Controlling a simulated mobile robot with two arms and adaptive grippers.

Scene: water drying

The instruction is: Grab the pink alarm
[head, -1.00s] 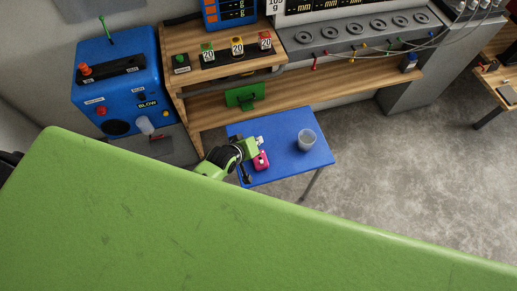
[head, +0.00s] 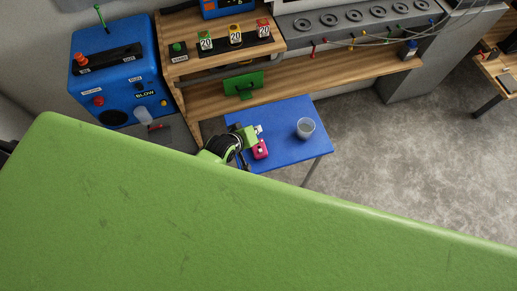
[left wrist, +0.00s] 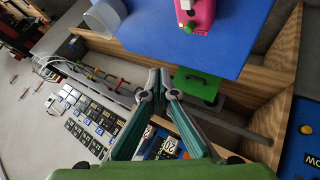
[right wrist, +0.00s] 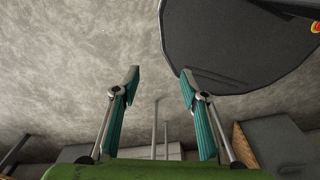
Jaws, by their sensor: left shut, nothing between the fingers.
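The pink alarm (head: 260,150) stands on the blue table (head: 290,148) near its left side. It also shows at the top of the left wrist view (left wrist: 200,14), partly cut off by the frame. My left gripper (head: 257,130) is just beside the alarm in the head view. In the left wrist view my left gripper's fingertips (left wrist: 159,84) are together and empty, apart from the alarm. My right gripper (right wrist: 158,82) has its fingers spread wide, with nothing between them. It is not visible in the head view.
A clear cup (head: 305,128) stands on the table, right of the alarm. A wooden shelf (head: 330,76) with a green panel (head: 243,84) runs behind the table. A blue machine (head: 118,70) stands at left. Grey floor (head: 400,150) is open at right.

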